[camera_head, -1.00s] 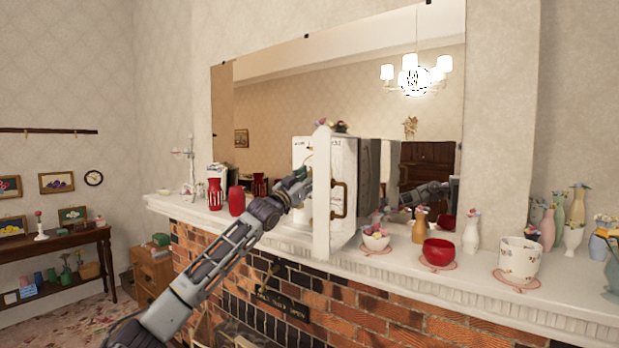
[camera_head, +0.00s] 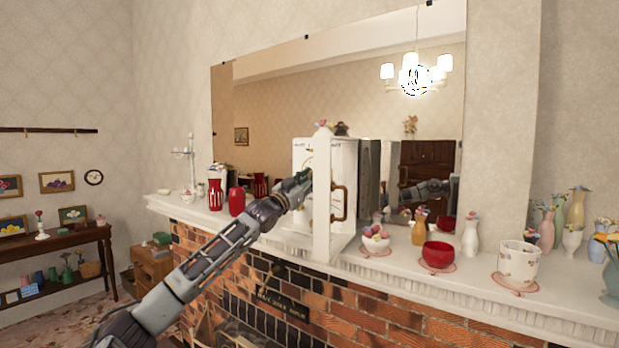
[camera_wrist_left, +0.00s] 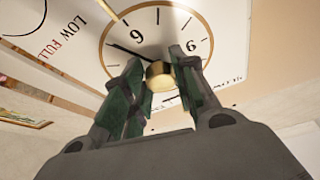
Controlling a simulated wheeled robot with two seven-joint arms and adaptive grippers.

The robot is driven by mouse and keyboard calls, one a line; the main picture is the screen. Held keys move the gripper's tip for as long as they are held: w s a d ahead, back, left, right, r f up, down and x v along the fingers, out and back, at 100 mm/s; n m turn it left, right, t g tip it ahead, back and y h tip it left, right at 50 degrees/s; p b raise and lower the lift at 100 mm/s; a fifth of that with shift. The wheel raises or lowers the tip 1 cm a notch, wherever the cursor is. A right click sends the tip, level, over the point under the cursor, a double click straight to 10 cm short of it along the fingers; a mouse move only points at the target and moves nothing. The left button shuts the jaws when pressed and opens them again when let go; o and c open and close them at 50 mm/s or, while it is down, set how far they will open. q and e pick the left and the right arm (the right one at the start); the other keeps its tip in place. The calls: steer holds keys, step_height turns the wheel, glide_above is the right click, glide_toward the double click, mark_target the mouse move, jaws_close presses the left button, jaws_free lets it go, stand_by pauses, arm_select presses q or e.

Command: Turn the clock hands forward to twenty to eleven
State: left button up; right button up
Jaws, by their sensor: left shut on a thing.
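The clock (camera_head: 348,165) is a tall white case with a brass handle, standing on the mantel in front of the mirror. My left gripper (camera_head: 306,176) is at its dial side, seen almost edge-on in the head view. In the left wrist view the round dial (camera_wrist_left: 170,22) has a gold rim and black numerals. A dark hand (camera_wrist_left: 128,53) runs from the centre to the upper left. The green-padded fingers of my left gripper (camera_wrist_left: 160,82) are shut on a brass knob (camera_wrist_left: 159,73) at the dial's centre. Other hands are hidden or cannot be told. My right gripper is not in view.
Red vases (camera_head: 215,195) stand left of the clock on the mantel (camera_head: 400,277). A flower bowl (camera_head: 375,240), a red bowl (camera_head: 438,254) and a white floral pot (camera_head: 518,262) stand to its right. The large mirror (camera_head: 330,95) is close behind.

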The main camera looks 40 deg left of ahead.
arm_select(q)
steer(key=m+h+p, duration=0.1)
steer(key=m+p, duration=0.2)
steer(key=m+g+h+p, duration=0.1)
steer(key=m+h+p, duration=0.1)
steer(key=m+p, duration=0.1)
steer(key=shift+a+r+p, duration=0.15)
steer(key=shift+r+p, duration=0.05)
steer(key=shift+p, duration=0.15)
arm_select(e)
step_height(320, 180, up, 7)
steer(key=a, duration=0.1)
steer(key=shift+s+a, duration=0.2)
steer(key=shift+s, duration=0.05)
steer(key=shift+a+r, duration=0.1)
arm_select(q)
steer(key=o, duration=1)
steer(key=shift+f, duration=0.1)
steer(key=shift+s+f, duration=0.15)
